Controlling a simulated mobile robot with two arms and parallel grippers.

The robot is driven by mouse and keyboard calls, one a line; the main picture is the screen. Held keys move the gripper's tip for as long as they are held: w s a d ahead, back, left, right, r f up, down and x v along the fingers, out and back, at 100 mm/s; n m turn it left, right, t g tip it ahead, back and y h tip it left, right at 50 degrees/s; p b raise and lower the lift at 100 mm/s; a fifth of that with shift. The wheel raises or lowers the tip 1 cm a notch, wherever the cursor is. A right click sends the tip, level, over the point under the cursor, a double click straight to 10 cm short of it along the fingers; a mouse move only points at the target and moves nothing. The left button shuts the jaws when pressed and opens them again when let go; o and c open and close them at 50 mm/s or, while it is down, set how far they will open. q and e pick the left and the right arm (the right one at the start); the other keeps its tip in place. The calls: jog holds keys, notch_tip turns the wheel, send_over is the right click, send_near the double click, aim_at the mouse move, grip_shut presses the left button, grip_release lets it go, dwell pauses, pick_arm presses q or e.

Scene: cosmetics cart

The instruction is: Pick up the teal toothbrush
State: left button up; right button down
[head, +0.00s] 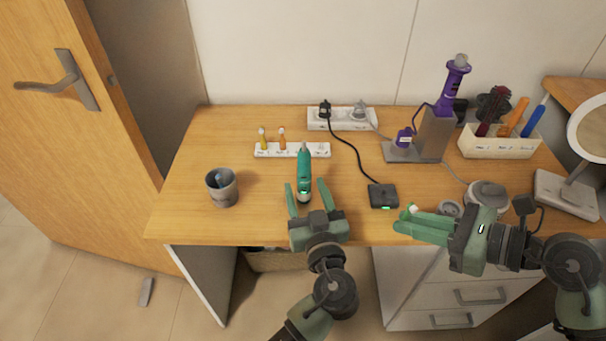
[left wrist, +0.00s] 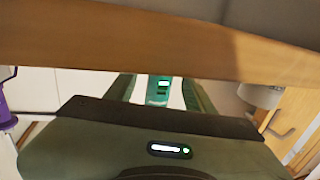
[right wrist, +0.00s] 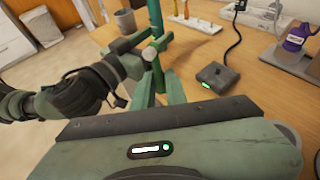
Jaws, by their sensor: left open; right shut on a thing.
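The teal toothbrush (head: 304,172) stands upright near the desk's front edge, left of the middle. My left gripper (head: 306,187) is open, with one finger on each side of its handle; whether they touch it I cannot tell. In the left wrist view the toothbrush (left wrist: 160,88) shows between the two fingers. My right gripper (head: 407,217) is at the desk's front edge, right of the toothbrush, shut on a small white thing (head: 412,208) at its fingertips. Most of that thing is hidden.
A white rack (head: 265,153) with small coloured heads stands behind the toothbrush. A grey cup (head: 222,187) is to the left. A black charger (head: 383,195) with a cable lies between my grippers. A power strip (head: 341,125), hair styler stand (head: 434,135) and brush box (head: 497,146) stand behind.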

aim_at(301, 176)
pick_arm(q)
jog(key=p+x, duration=0.1)
jog(key=x, duration=0.4)
jog(key=shift+f, duration=0.1)
grip_shut()
jog(key=shift+s, duration=0.1)
jog(key=shift+s+r, duration=0.15)
jog(key=shift+r, duration=0.1)
jog(key=s+d+r+p, duration=0.1)
jog(key=s+r, duration=0.2)
jog(key=s, duration=0.3)
jog(key=s+d+r+p, duration=0.1)
jog(key=s+d+r, duration=0.1)
jog(key=s+r, duration=0.2)
jog(key=s, duration=0.3)
jog(key=shift+r, duration=0.3)
jog(key=shift+s, duration=0.1)
